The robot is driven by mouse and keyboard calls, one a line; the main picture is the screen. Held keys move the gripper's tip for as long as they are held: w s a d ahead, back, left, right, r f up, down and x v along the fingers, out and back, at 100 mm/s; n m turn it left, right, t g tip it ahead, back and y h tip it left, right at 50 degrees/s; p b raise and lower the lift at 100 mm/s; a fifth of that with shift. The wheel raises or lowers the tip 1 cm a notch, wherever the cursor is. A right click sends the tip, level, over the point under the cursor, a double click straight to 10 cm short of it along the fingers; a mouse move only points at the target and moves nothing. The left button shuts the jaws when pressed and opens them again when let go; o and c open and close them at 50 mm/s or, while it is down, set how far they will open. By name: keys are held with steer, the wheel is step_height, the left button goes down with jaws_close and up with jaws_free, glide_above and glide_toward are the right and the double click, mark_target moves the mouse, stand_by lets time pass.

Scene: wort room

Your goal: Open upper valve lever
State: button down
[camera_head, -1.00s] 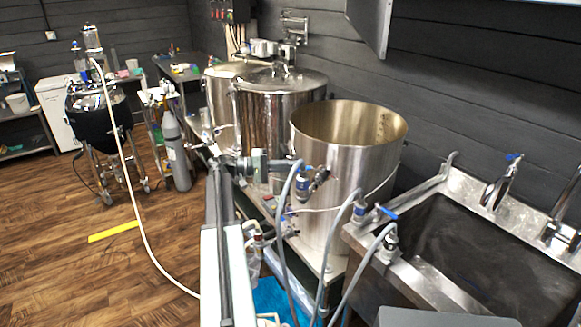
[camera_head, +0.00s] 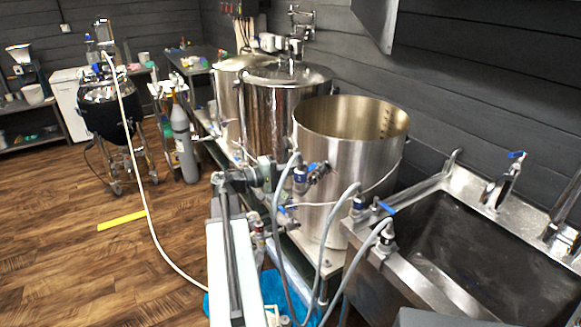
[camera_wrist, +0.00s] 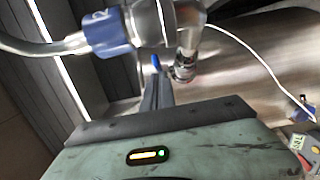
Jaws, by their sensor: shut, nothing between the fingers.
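The nearest steel kettle (camera_head: 345,150) carries an upper valve (camera_head: 318,172) with a small blue lever (camera_head: 312,167) on its front side. A grey hose with a blue coupling (camera_head: 299,178) joins this valve. In the wrist view, the blue coupling (camera_wrist: 108,32) and hose are close above my gripper. A blue lever tip (camera_wrist: 156,61) shows just beyond my dark fingers (camera_wrist: 157,92). My gripper (camera_head: 280,176) is shut and empty, just left of the valve. Whether its fingers touch the lever cannot be told.
A steel sink (camera_head: 455,245) with taps stands to the right. Several grey hoses hang in front of the kettle stand. Two more kettles stand behind. A long white hose (camera_head: 145,200) crosses the wooden floor (camera_head: 60,240), which is open at left.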

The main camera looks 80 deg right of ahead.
steer(key=shift+s+a, duration=0.5)
steer(key=shift+a, duration=0.4)
steer(key=shift+s+a+f, duration=0.1)
steer(key=shift+s+f, duration=0.05)
steer(key=shift+s, duration=0.05)
steer(key=v, duration=1.2)
steer(key=shift+w, duration=0.1)
